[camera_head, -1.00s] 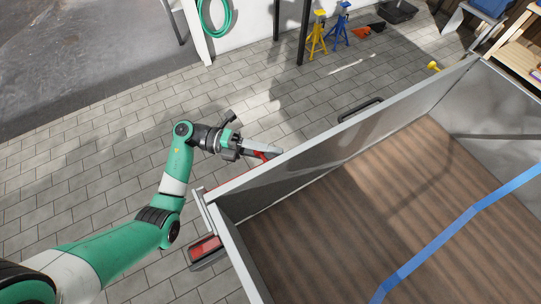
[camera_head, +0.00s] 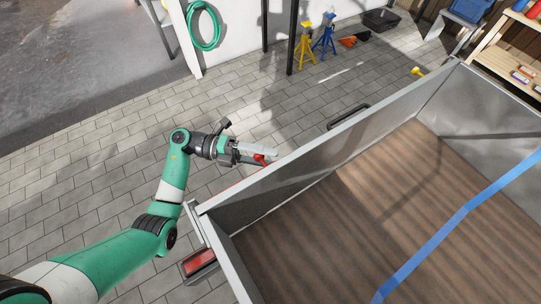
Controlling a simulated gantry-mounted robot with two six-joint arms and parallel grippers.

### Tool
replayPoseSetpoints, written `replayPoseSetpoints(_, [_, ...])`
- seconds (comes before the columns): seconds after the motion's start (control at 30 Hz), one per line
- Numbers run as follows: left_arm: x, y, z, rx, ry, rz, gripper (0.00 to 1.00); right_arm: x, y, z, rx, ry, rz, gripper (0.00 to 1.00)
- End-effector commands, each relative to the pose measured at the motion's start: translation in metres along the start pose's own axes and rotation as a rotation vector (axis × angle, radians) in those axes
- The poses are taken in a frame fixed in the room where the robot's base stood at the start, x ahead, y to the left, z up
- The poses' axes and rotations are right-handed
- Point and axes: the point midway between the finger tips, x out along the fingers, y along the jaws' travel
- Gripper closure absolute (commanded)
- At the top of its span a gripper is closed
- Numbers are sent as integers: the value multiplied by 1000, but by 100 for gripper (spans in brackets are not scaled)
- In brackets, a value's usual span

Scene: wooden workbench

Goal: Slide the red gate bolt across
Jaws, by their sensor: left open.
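The red gate bolt (camera_head: 260,159) shows as a small red piece at the outer side of the grey trailer wall (camera_head: 300,160). The top edge of the wall hides part of it. My left gripper (camera_head: 262,153) is open, with its fingers at the red bolt, one finger on its far side. I cannot tell whether the fingers touch it. My right gripper is not in view.
The trailer's wooden floor (camera_head: 340,225) is empty apart from a blue strap (camera_head: 435,242). A black handle (camera_head: 348,117) sticks out from the wall's outer side. A red tail light (camera_head: 198,262) is at the near corner.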

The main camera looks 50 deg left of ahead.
Motion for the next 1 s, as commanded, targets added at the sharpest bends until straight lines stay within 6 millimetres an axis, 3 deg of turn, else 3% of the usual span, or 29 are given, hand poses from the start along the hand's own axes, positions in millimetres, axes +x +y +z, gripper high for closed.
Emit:
replayPoseSetpoints(0.3, [-73, -2, 1, -1, -5, -1, 38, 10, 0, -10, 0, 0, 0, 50])
replayPoseSetpoints(0.43, [-95, -1, 1, 0, -3, 0, 38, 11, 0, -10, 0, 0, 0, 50])
replayPoseSetpoints(0.6, [-106, 0, 0, 0, 0, -1, 38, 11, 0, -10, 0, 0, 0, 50])
replayPoseSetpoints(1.0, [-106, 0, 0, 0, 0, 0, 38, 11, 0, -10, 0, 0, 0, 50])
